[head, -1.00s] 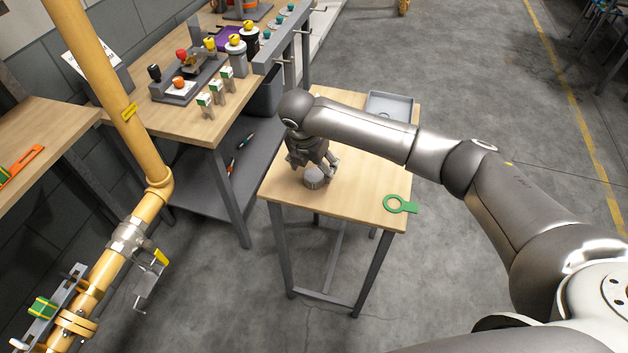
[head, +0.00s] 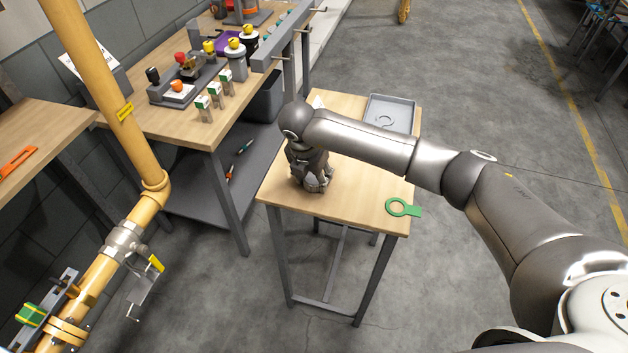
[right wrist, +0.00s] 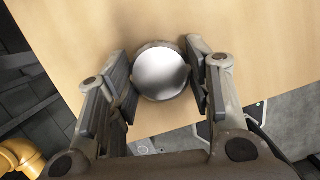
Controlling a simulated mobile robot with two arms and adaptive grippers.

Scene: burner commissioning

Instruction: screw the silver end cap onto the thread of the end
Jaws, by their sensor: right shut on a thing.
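The silver end cap (right wrist: 160,72) is a round, shiny disc in the right wrist view, seen from above against the wooden top of the small table (head: 352,190). My right gripper (head: 316,186) points down at the left part of this table. In the right wrist view the fingers of my right gripper (right wrist: 163,90) are shut on the cap from both sides. In the head view the gripper hides the cap. The yellow pipe (head: 133,150) runs down the left side; I cannot make out a bare thread on it. My left gripper is not in view.
The workbench (head: 185,125) with valves and small parts stands behind to the left. A valve (head: 128,238) with a yellow-tipped handle is on the pipe.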

